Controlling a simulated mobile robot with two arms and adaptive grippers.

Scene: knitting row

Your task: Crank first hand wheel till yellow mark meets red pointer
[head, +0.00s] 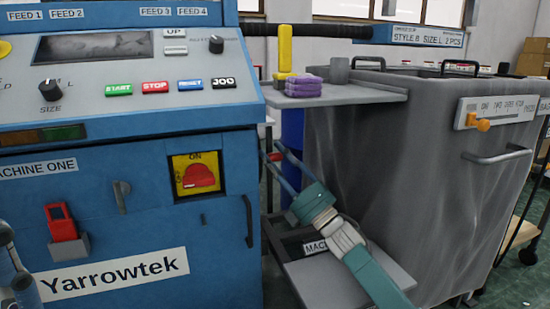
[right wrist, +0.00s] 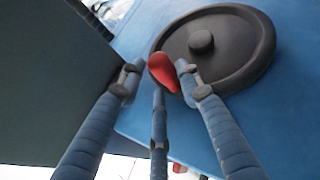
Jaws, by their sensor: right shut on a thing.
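A dark grey hand wheel (right wrist: 235,65) with a round hub is mounted on the blue side of the machine, in the right wrist view. Its red handle (right wrist: 163,72) sits at the wheel's left rim. My right gripper (right wrist: 160,75) is shut on this handle, its fingers around it. In the head view my right gripper (head: 275,158) is beside the machine's right side, with a bit of red between its fingers; the wheel is hidden there. I see no yellow mark. A small blue-grey part of my left gripper (head: 12,265) shows at the left edge.
The blue machine (head: 130,225) with its control panel fills the left. A grey shelf (head: 335,95) with a yellow cone and purple folded cloth is above my right arm. A large grey bin (head: 410,180) stands close on the right. A small red spot (right wrist: 178,168) below the fingers is unclear.

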